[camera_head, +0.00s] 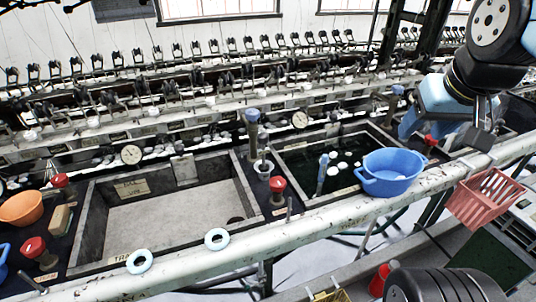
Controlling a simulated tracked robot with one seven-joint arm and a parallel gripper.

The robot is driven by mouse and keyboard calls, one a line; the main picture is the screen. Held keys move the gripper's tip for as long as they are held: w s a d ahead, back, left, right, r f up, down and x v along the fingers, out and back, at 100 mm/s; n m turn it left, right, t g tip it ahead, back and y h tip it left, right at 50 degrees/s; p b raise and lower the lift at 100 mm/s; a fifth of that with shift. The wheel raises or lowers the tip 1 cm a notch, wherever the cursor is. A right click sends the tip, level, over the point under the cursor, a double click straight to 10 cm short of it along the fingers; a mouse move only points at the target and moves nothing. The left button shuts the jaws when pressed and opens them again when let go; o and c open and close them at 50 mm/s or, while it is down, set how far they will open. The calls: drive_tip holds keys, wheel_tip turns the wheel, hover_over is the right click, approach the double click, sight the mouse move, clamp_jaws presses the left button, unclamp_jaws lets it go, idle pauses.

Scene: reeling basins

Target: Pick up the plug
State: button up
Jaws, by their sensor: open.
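I cannot tell for sure which thing is the plug. A slim blue upright piece (322,173) stands in the water-filled basin (290,172), near its left wall, and may be it. The empty grey basin (165,218) to the left has a small dark round spot (236,220) on its floor, perhaps a drain. My gripper (446,132) is at the upper right, open, above and right of the blue colander. It is well apart from the slim blue piece. Nothing shows between its fingers.
A blue colander (393,170) sits at the front right corner of the water basin, by the pale rail (330,215). A red basket (485,198) hangs at the right. Two pale blue rings (140,262) lie on the rail. Red-topped knobs (277,186) and a blue-topped post (252,118) stand between basins.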

drive_tip(key=shift+o, duration=0.6)
drive_tip(key=w+a+n, duration=0.5)
drive_tip(key=w+n, duration=0.1)
drive_tip(key=n, duration=0.1)
drive_tip(key=shift+a+g+h, duration=0.15)
drive_tip(key=shift+g+h, duration=0.25)
drive_tip(key=n, duration=2.5)
approach(264, 134)
drive_tip(key=f, duration=0.1)
drive_tip(key=shift+g+h, duration=0.3)
drive_tip(key=shift+h, duration=0.1)
drive_tip(key=x, duration=0.8)
drive_tip(key=shift+w+a, duration=0.3)
drive_tip(key=shift+w, duration=0.1)
drive_tip(key=shift+a+x, duration=0.15)
drive_tip(key=shift+x, duration=1.15)
drive_tip(key=shift+a+x, duration=0.1)
drive_tip(key=shift+x, duration=1.25)
drive_tip(key=shift+s, duration=0.1)
drive_tip(key=c, duration=1)
